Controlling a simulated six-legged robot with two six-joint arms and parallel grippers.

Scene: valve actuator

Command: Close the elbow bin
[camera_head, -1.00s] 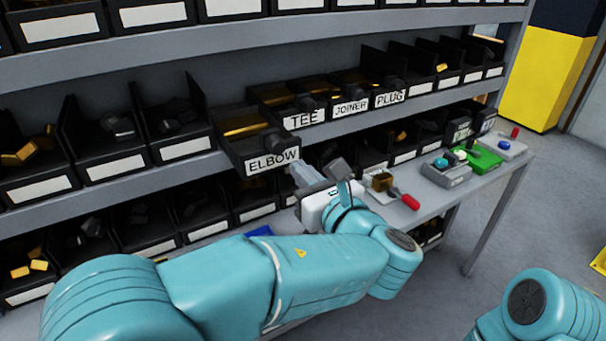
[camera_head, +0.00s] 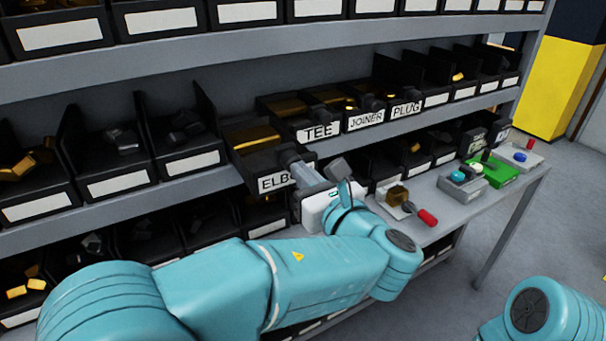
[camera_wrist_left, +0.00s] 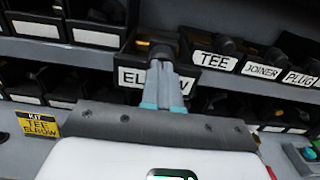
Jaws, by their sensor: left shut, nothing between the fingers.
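The elbow bin (camera_head: 247,157) is a black open bin with brass parts inside and a white "ELBOW" label. It juts out from the middle shelf, farther forward than the tee bin (camera_head: 310,135) beside it. My left gripper (camera_head: 287,157) is shut and empty. Its fingertips are at the right part of the elbow bin's front and hide the end of the label. In the left wrist view the closed fingers (camera_wrist_left: 162,62) overlap the middle of the label (camera_wrist_left: 133,78), near the dark knob on the bin's front. I cannot tell if they touch. My right gripper is out of view.
The joiner bin (camera_head: 366,116) and plug bin (camera_head: 405,106) sit to the right of the tee bin. More bins line the shelves.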

